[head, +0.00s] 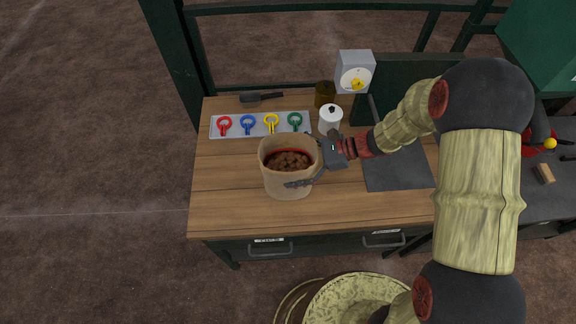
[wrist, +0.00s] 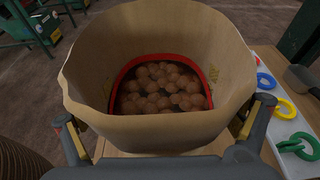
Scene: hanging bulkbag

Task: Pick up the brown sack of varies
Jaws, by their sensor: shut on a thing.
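The brown sack (head: 288,178) stands upright and open-topped on the wooden bench (head: 228,190). Round brown lumps and a red band show inside its mouth. In the wrist view the sack (wrist: 160,128) fills the middle, with its rim toward the camera. My gripper (head: 312,165) reaches in from the right, with its fingers around the sack's sides. In the wrist view the fingers (wrist: 165,135) lie at the left and right of the sack and are shut on it. The far finger is mostly hidden in the head view. Whether the sack's base touches the bench is hard to tell.
A grey tray (head: 260,134) with red, blue, yellow and green rings lies behind the sack. A white jar (head: 330,119), a brown jar (head: 325,93) and a dial scale (head: 355,75) stand behind right. A dark mat (head: 398,174) lies right. The bench's left side is clear.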

